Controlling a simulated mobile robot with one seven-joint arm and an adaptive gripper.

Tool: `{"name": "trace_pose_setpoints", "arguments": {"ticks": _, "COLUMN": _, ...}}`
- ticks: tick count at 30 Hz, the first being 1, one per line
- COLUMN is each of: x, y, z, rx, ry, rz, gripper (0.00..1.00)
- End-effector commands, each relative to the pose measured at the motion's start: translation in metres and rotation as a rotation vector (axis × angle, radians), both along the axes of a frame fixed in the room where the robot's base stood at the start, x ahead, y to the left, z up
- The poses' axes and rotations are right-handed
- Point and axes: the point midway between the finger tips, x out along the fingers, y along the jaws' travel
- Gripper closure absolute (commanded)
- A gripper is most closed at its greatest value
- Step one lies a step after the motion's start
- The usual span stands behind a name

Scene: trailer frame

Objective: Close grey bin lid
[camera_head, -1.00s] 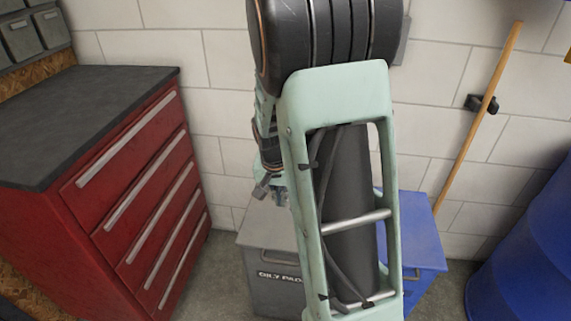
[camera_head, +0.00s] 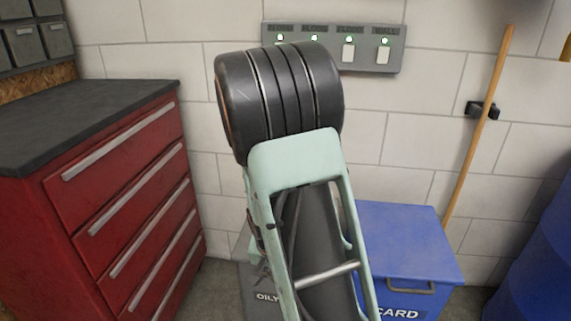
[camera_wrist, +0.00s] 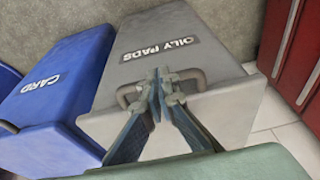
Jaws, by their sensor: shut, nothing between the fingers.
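The grey bin, labelled OILY PADS, fills the middle of the wrist view (camera_wrist: 200,70). Its light grey lid (camera_wrist: 225,112) lies in line with the bin's rim, with no clear gap, and looks down. A curved handle shows at the lid edge. My gripper (camera_wrist: 162,74) is shut and empty, its fingertips over the bin near the handle; I cannot tell whether they touch. In the head view, my arm hides most of the grey bin (camera_head: 262,297) and the gripper.
A blue CARD bin (camera_head: 405,245) stands right beside the grey bin in the head view. A red drawer cabinet (camera_head: 110,205) stands at left. A switch panel (camera_head: 335,47) is on the wall.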

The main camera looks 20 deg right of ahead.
Motion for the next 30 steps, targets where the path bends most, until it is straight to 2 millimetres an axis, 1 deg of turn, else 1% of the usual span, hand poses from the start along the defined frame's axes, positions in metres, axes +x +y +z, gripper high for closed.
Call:
{"name": "trace_pose_setpoints", "arguments": {"ticks": 1, "x": -0.0008, "y": 0.0003, "z": -0.0078, "rx": 0.000, "ry": 0.002, "rz": 0.001, "gripper": 1.00}}
{"name": "trace_pose_setpoints", "arguments": {"ticks": 6, "x": -0.0011, "y": 0.0008, "z": -0.0145, "rx": 0.000, "ry": 0.000, "rz": 0.001, "gripper": 1.00}}
{"name": "trace_pose_setpoints", "arguments": {"ticks": 30, "x": -0.0002, "y": 0.0004, "z": -0.0146, "rx": 0.000, "ry": -0.002, "rz": 0.000, "gripper": 1.00}}
